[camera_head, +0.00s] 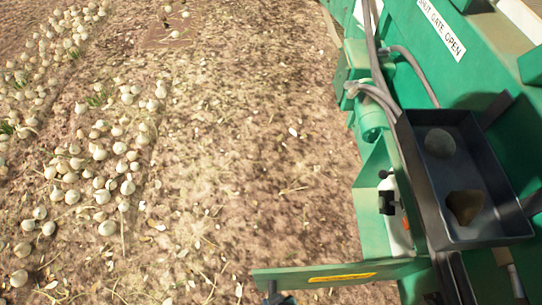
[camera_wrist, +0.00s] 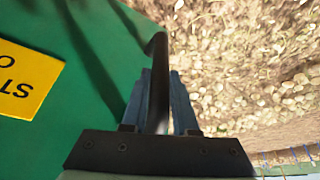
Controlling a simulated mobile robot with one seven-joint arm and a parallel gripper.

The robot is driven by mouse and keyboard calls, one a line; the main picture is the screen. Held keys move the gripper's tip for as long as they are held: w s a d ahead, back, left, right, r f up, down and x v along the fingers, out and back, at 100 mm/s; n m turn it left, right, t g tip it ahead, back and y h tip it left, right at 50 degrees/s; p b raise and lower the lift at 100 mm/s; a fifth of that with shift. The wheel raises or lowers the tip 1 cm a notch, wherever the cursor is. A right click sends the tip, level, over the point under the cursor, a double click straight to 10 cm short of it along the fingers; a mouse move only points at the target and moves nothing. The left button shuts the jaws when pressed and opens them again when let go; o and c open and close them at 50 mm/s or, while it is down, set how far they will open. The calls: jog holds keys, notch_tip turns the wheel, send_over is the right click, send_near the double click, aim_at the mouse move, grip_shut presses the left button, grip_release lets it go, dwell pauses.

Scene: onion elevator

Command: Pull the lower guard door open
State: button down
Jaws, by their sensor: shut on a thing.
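The lower guard door (camera_head: 295,277) is a green panel with a yellow label at the bottom of the head view. It sticks out to the left from the machine's side, over the soil, and is seen nearly edge-on. In the wrist view the door's green face (camera_wrist: 90,50) fills the left, with part of a yellow sign. A dark bar handle (camera_wrist: 159,52) stands at its edge. My gripper (camera_wrist: 160,78) has its two blue-grey fingers shut on this handle. In the head view only a dark bit of my gripper (camera_head: 277,298) shows below the door's outer end.
The green machine (camera_head: 480,75) fills the right, with hoses and a "SHUT GATE OPEN" label. A dark tray (camera_head: 485,230) on it holds a stone and a brown clod. Rows of onions (camera_head: 95,165) lie on the left. Bare soil (camera_head: 250,140) between is open.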

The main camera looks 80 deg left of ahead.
jog(key=shift+d, duration=0.55)
jog(key=c, duration=0.7)
grip_release()
jog(key=p+v, duration=0.1)
jog(key=v, duration=1.2)
jog(key=shift+a, duration=0.1)
